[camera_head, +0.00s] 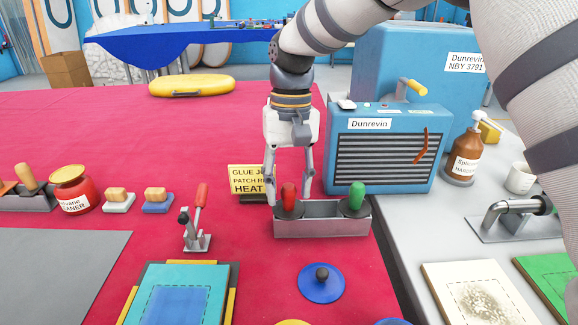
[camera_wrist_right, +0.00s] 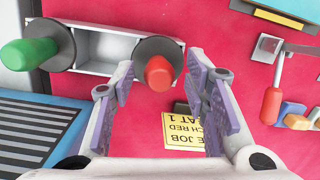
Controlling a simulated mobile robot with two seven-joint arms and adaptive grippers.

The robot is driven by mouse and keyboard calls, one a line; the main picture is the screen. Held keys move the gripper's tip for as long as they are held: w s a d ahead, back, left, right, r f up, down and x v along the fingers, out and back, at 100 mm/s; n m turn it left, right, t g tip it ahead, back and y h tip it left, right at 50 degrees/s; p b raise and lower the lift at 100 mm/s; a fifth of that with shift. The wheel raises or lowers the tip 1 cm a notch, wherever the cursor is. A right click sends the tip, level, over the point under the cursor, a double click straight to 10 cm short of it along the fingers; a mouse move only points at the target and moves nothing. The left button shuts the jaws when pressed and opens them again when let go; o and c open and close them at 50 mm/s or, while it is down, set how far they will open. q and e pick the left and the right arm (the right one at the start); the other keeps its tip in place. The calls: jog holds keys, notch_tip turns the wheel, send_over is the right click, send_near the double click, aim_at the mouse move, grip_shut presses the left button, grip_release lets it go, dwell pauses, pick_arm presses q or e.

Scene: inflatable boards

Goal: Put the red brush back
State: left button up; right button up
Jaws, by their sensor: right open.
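The red brush (camera_head: 289,196) stands upright in the left end of the grey open-topped holder (camera_head: 320,228); its red handle rises from a round black disc. A green-handled brush (camera_head: 357,195) stands in the right end. My right gripper (camera_head: 289,178) points down at the red brush, its open fingers on either side of the handle's top as seen from the head. In the right wrist view the red handle (camera_wrist_right: 158,75) shows between the two open fingers (camera_wrist_right: 159,82), with nothing clamped. Whether the fingers touch it, I cannot tell. The bristles are hidden.
A yellow sign (camera_head: 247,180) stands just left of the holder. A blue heater-like box (camera_head: 381,150) is close behind it on the right. A red-handled clamp (camera_head: 198,215) stands at left, and a blue lid (camera_head: 321,283) lies in front. Red mat between them is clear.

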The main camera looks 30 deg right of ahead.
notch_tip(320, 180, up, 12)
jog(key=w+d, duration=0.1)
jog(key=shift+f+b, duration=0.2)
jog(key=shift+b, duration=0.1)
jog(key=shift+w, duration=0.1)
